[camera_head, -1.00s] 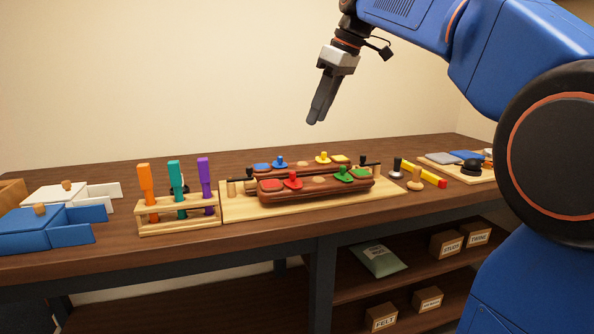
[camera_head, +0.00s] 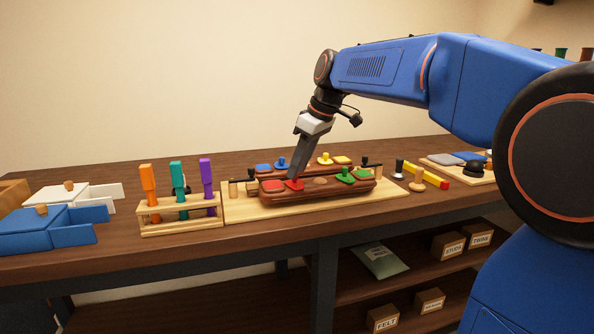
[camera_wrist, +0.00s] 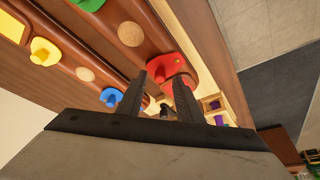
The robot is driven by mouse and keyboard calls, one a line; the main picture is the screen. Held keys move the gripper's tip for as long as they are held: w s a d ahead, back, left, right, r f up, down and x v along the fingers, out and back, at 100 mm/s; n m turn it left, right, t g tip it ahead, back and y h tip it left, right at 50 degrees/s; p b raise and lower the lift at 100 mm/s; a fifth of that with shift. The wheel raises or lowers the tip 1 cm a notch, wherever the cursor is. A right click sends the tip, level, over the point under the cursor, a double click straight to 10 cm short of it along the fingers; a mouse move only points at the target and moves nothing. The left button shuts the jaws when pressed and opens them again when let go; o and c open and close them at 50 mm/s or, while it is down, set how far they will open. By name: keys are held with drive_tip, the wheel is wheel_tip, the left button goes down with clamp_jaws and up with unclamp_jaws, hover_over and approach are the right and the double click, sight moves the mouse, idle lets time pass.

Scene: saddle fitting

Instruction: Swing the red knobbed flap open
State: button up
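The red knobbed flap (camera_head: 295,186) lies on the left half of the front dark-red wooden bar (camera_head: 318,194). In the wrist view the red flap (camera_wrist: 172,64) shows just beyond and between my fingertips. My gripper (camera_head: 293,176) points down at the flap, its tips close over it. In the wrist view its two fingers (camera_wrist: 160,78) stand apart, with the red knob near the gap. The fingers partly hide the knob, and I cannot tell whether they touch it.
A green knobbed flap (camera_head: 344,175) lies farther right on the same bar. The rear bar holds a blue flap (camera_head: 281,164) and a yellow flap (camera_head: 325,159). A rack of upright tools (camera_head: 180,213) stands left; small pieces (camera_head: 418,180) stand right.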

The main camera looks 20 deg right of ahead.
drive_tip(key=shift+x, duration=0.85)
clamp_jaws()
